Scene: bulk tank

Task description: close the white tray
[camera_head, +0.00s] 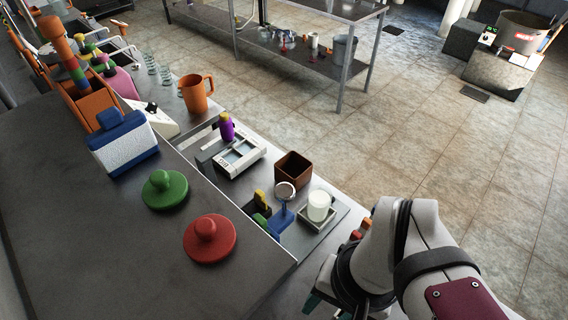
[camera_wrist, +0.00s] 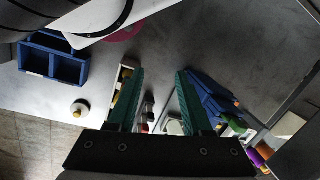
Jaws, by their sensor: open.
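A pale white tray-like unit with an open frame (camera_head: 258,153) stands on the counter in the head view, with a purple bottle (camera_head: 226,128) at its back edge. A narrow white tray (camera_wrist: 123,72) holding small items shows beside the left finger in the wrist view. I cannot tell which of these is the white tray, or how far it is open. My gripper (camera_wrist: 160,72) has two teal fingers spread apart, with nothing held between them. In the head view it is at the bottom, mostly hidden by my arm, with a teal part (camera_head: 312,300) showing.
A brown box (camera_head: 293,168), a white cup (camera_head: 318,205) and a blue stand (camera_head: 281,219) are near the arm. Red (camera_head: 210,240) and green (camera_head: 164,190) knobbed discs lie on the dark surface. A blue divided box (camera_wrist: 52,63) is left in the wrist view.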

